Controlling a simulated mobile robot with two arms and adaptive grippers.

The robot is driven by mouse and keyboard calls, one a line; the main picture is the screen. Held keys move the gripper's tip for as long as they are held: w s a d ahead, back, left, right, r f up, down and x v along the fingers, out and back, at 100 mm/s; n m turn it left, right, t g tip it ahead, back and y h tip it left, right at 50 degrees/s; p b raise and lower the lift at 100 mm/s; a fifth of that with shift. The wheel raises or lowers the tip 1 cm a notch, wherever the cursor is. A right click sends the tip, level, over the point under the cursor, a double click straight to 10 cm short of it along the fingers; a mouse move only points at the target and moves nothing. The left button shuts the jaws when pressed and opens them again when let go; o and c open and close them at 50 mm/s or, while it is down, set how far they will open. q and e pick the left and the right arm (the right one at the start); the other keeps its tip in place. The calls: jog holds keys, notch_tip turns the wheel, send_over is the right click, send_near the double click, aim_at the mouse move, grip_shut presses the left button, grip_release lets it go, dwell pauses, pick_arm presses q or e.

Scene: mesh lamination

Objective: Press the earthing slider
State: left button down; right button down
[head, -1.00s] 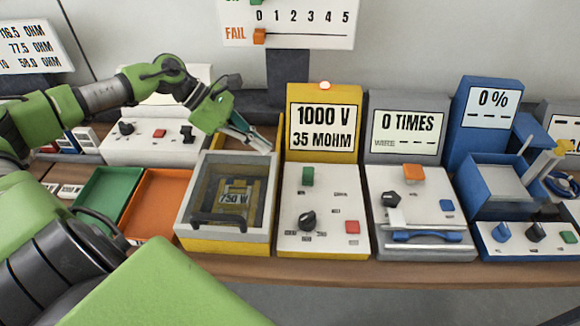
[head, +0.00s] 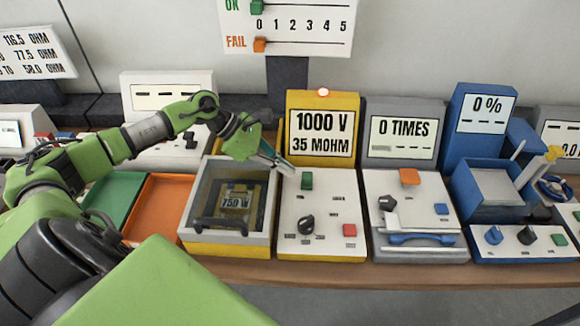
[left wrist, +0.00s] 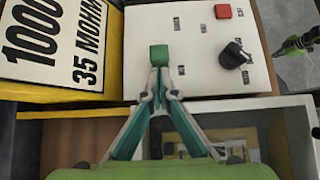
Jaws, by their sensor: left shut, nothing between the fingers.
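The green slider knob (head: 307,180), which I take to be the earthing slider, stands near the top of the white panel (head: 326,215) of the yellow tester. My left gripper (head: 289,170) is shut and empty, its tips just left of the knob in the head view. In the left wrist view the closed fingertips (left wrist: 160,94) point at the green knob (left wrist: 158,55); whether they touch it cannot be told. A green and black part at the right edge of the left wrist view looks like my right gripper (left wrist: 300,42); its fingers are too small to read.
The tester display (head: 321,132) reads 1000 V, 35 MOHM. A black rotary knob (head: 306,225) and a red button (head: 349,230) sit lower on the panel. A clear-lidded yellow box (head: 229,245) is left of it, a grey counter unit (head: 420,250) right.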

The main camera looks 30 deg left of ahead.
aim_at(307, 181)
pick_arm(q)
jog(key=shift+w+d+f, duration=0.3)
jog(key=shift+d+f, duration=0.25)
jog(key=shift+f, duration=0.1)
jog(key=w+d, duration=0.1)
jog(key=w+d+b, duration=0.1)
jog(key=d, duration=0.1)
jog(key=w+d+b, duration=0.1)
jog(key=d, duration=0.1)
jog(key=shift+f, duration=0.1)
jog(key=shift+w+d, duration=0.2)
jog(key=shift+d, duration=0.15)
jog(key=shift+a+r, duration=0.1)
jog(key=shift+r, duration=0.1)
